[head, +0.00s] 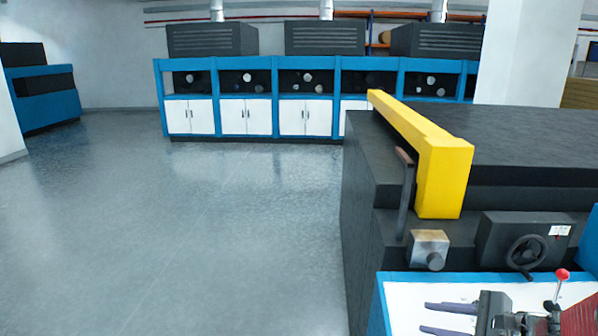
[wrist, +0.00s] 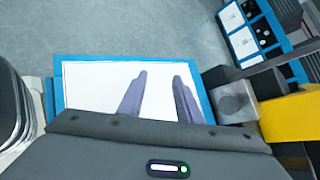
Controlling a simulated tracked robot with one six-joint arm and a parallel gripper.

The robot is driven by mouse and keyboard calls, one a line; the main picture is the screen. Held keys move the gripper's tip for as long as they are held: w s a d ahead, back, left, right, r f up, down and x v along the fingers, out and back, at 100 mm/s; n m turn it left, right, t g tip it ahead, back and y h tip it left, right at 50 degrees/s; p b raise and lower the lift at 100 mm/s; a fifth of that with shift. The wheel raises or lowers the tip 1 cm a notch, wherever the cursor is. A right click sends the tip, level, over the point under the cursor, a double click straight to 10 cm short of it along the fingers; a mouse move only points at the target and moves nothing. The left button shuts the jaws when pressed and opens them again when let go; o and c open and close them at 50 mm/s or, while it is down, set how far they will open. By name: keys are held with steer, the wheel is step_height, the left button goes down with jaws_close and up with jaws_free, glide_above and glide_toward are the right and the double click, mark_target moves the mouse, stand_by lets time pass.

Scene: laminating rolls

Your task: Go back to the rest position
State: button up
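My gripper (head: 447,318) is at the lower right of the head view, over a white panel (head: 400,296) with a blue frame. In the wrist view my gripper (wrist: 159,82) shows two grey fingers, apart and with nothing between them. The white panel (wrist: 88,82) lies behind the fingers in that view. I cannot tell how far the fingertips are from the panel.
A dark machine (head: 365,200) with a yellow bar (head: 443,170), a handwheel (head: 526,254) and a metal block (head: 429,248) stands beside the panel. Blue cabinets (head: 246,100) line the back wall. The grey floor (head: 190,220) at the left is clear.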

steer(key=s+a+f+n+g, duration=0.1)
steer(key=s, duration=0.1)
steer(key=s+a+f+n+g, duration=0.1)
steer(key=s+a+f+n+g+h, duration=0.1)
steer(key=s, duration=0.1)
steer(key=shift+s+n, duration=0.3)
steer(key=shift+n, duration=0.1)
steer(key=s+a+n+g+h, duration=0.1)
steer(key=s+n, duration=0.1)
steer(key=s+a+n+g+h, duration=0.1)
steer(key=s+n, duration=0.1)
steer(key=s+a+n+g, duration=0.1)
steer(key=s+n, duration=0.1)
steer(key=shift+s+a+r+h, duration=0.1)
steer(key=shift+a+h, duration=0.3)
steer(key=s+a+r+n+t+h, duration=0.2)
steer(key=s+a+r+n+h, duration=0.1)
steer(key=a+r+n, duration=0.6)
steer(key=shift+s+r+n+h, duration=0.15)
steer(key=shift+s+n+h, duration=0.25)
steer(key=shift+s+n, duration=0.5)
steer(key=shift+w+a, duration=0.1)
steer(key=shift+w, duration=0.05)
